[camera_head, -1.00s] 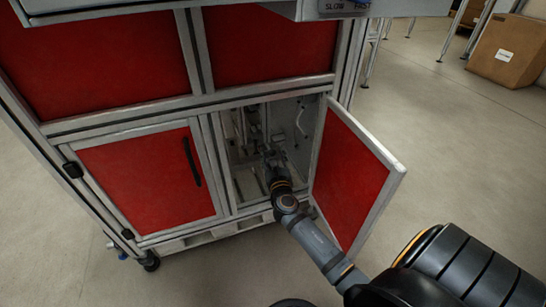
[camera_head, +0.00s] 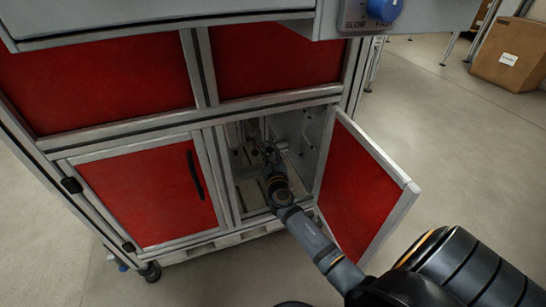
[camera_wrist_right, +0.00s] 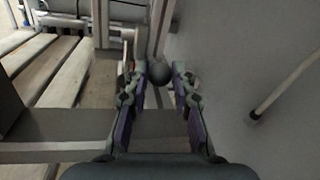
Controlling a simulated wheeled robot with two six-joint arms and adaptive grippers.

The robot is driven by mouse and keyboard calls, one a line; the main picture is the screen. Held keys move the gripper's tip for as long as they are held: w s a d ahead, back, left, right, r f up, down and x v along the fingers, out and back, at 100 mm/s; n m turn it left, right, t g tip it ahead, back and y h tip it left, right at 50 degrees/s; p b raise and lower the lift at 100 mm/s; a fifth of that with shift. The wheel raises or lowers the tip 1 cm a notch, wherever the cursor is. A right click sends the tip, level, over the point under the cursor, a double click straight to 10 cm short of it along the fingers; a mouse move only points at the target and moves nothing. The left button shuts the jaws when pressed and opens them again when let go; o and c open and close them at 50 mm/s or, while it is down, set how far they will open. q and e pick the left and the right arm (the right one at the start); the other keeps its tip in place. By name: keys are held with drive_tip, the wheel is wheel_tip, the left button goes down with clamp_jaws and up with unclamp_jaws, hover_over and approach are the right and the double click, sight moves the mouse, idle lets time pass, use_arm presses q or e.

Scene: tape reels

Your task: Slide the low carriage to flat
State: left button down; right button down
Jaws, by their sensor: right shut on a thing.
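My right gripper (camera_head: 268,147) reaches through the open doorway into the lower right compartment of the cabinet. In the right wrist view its fingers (camera_wrist_right: 158,85) are shut on a dark round knob (camera_wrist_right: 159,72), with one finger on each side. The knob is in front of a grey metal upright (camera_wrist_right: 157,22), which I take to be part of the low carriage; how they join is hidden. The carriage's markings, including any flat position, cannot be made out. My left gripper is not in view.
The red cabinet door (camera_head: 360,190) stands open right of my forearm. A closed red door (camera_head: 148,190) is on the left. A grey wall with a pale rod (camera_wrist_right: 290,82) lies right of the fingers. A blue dial (camera_head: 385,9) sits above.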

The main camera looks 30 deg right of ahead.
drive_tip(key=shift+w+d+r, duration=0.1)
drive_tip(key=shift+w+d, duration=0.05)
drive_tip(key=shift+w, duration=0.35)
drive_tip(key=c, duration=1.1)
unclamp_jaws()
drive_tip(key=shift+w, duration=0.1)
drive_tip(key=v, duration=1.2)
